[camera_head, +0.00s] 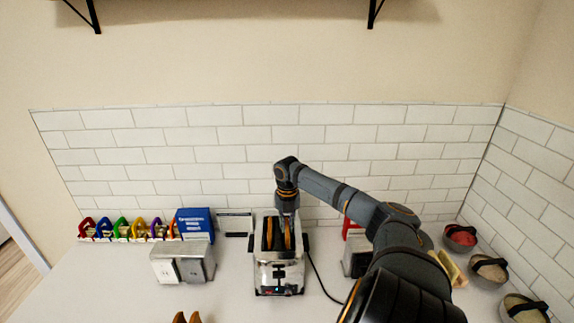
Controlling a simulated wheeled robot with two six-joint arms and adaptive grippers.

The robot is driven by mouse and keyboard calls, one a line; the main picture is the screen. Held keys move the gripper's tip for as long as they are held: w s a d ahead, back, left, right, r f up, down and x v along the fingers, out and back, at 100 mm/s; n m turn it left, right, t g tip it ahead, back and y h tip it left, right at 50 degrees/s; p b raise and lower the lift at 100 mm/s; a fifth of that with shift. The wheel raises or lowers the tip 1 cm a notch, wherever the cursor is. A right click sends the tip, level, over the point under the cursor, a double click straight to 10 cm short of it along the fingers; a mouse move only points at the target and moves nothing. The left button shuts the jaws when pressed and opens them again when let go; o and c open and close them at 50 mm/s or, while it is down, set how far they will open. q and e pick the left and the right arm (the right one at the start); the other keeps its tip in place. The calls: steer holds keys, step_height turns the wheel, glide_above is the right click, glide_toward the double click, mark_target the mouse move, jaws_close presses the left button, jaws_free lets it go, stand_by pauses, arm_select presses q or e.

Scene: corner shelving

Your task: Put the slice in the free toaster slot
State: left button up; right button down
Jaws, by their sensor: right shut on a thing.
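The metal toaster (279,276) stands on the counter near the middle of the view, with two long slots on top. A thin brown slice (269,234) stands in its left slot. My right arm comes in from the right, and my right gripper (287,214) points down over the right slot. It is shut on another brown slice (288,240), which is seen edge-on at the right slot. The fingers partly hide this slice, and I cannot tell how deep it sits.
Left of the toaster are metal boxes (183,264), a blue box (195,222) and a row of colored clips (130,229). A black cord (321,281) runs right of the toaster. Several lidded bowls (490,268) stand at the right wall. The front left counter is mostly clear.

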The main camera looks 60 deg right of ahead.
steer(key=c, duration=1.9)
jaws_free()
steer(key=shift+f, duration=0.15)
steer(key=o, duration=0.5)
steer(key=shift+d, duration=0.1)
steer(key=shift+r, duration=0.25)
step_height(320, 180, up, 7)
steer(key=b, duration=0.3)
steer(key=shift+f, duration=0.2)
step_height(320, 180, up, 5)
steer(key=shift+r+b, duration=0.1)
steer(key=shift+b, duration=0.2)
